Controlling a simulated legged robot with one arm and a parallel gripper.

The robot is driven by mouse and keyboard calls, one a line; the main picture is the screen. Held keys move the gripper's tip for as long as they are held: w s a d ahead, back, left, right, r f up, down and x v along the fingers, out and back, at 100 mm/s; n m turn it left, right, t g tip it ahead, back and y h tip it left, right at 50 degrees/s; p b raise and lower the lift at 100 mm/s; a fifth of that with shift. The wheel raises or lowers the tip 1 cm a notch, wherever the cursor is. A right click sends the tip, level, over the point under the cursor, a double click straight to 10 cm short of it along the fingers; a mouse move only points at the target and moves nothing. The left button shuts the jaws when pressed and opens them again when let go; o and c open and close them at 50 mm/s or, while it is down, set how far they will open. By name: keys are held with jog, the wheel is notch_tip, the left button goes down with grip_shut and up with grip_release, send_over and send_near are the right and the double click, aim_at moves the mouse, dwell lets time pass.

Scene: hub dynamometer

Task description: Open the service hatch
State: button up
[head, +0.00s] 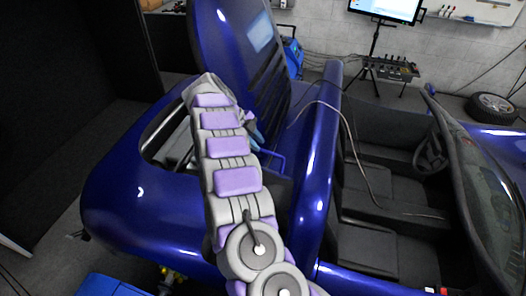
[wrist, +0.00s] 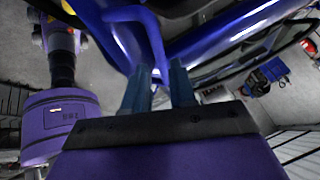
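A dark blue panel with a slatted inner side (head: 240,45) stands raised over the rear of the blue car (head: 130,185); it looks like the hatch, but I cannot be sure. My arm reaches up across the car's rear. My gripper (head: 252,128) is mostly hidden behind the arm in the head view, near a thin blue bar (head: 275,156). In the wrist view the two teal fingers of my gripper (wrist: 161,72) are apart. A bent blue tube (wrist: 152,35) runs down toward the gap between the fingertips. I cannot tell whether they touch it.
The open cabin with black seats (head: 375,235) lies to the right of my arm, with a cable (head: 355,150) hanging across it. A monitor on a stand (head: 385,10) and a loose wheel (head: 492,108) are farther back. Dark floor is clear at left.

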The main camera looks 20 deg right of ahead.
jog(key=p+v, duration=0.3)
jog(key=v, duration=0.7)
jog(key=shift+p, duration=0.35)
jog(key=shift+a+f, duration=0.1)
jog(key=shift+f, duration=0.05)
